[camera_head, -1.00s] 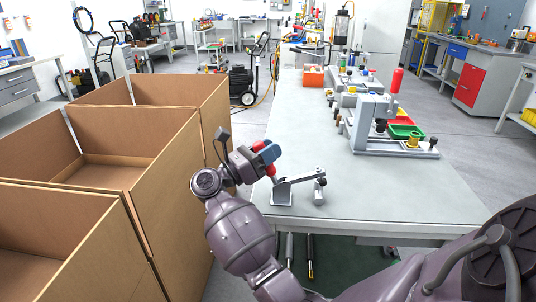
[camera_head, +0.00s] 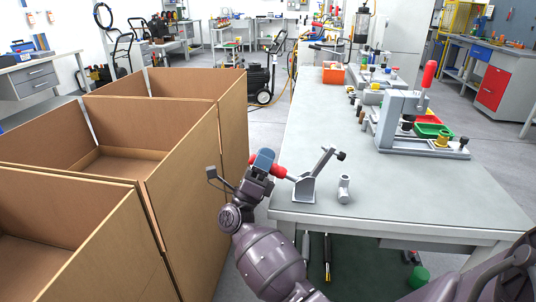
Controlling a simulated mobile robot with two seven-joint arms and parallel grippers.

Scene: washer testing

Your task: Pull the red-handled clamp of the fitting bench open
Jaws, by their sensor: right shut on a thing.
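The small grey clamp (camera_head: 305,187) stands at the near left corner of the fitting bench. Its bar tilts up to the right, with a dark tip (camera_head: 341,156) raised above the bench. Its red handle (camera_head: 279,171) points left, just past the bench edge. My right gripper (camera_head: 264,163) is shut on this handle, with its fingers hiding part of it. A small grey pipe fitting (camera_head: 344,188) stands on the bench right of the clamp, below the raised tip and apart from it. My left gripper is not in view.
A larger grey fixture (camera_head: 425,145) with an upright red handle (camera_head: 429,74) stands farther back on the bench (camera_head: 400,203). Open cardboard boxes (camera_head: 185,215) stand close to my gripper's left. The bench's front right is clear.

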